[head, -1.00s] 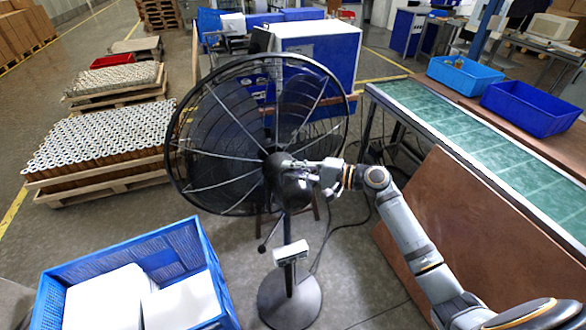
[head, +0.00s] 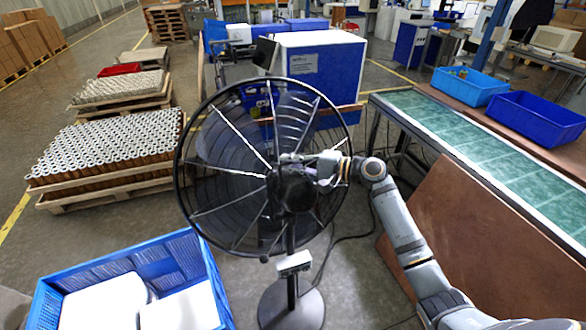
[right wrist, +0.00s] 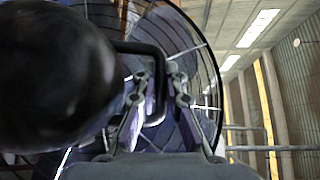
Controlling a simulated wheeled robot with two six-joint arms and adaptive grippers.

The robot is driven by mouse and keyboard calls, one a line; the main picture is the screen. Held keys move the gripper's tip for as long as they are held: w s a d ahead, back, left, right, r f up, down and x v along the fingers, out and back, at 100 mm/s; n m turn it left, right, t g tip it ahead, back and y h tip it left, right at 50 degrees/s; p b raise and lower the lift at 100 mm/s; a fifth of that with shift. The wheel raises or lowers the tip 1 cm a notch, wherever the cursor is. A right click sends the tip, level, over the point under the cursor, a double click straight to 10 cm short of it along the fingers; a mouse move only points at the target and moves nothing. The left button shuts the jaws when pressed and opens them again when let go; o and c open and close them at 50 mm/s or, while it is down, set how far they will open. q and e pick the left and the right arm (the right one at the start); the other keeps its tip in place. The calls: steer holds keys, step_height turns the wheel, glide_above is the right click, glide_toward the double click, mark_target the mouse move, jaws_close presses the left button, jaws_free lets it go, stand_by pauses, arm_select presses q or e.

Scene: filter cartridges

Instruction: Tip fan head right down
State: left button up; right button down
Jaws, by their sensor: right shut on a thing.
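The black pedestal fan stands in the middle of the head view, with its round wire-caged fan head (head: 225,205) turned away from me and its dark motor housing (head: 296,190) toward me. The stand has a round black base (head: 291,305) and a pale control box (head: 294,263) on the pole. My right gripper (head: 312,160) is at the upper right of the housing. In the right wrist view the fingers (right wrist: 160,80) are shut around a thin black bent bar (right wrist: 150,50) next to the large dark housing (right wrist: 55,75). My left gripper is not seen.
A blue crate (head: 205,262) with white items is at the lower left. A brown board (head: 480,240) leans by the green-topped conveyor table (head: 480,130) at the right. Pallets of cartridges (head: 105,150) stand at the left. A cable lies on the floor right of the fan.

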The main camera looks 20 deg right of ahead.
steer(key=c, duration=1.4)
jaws_free()
steer(key=shift+r, duration=0.1)
steer(key=v, duration=1.2)
steer(key=shift+w+d, duration=0.1)
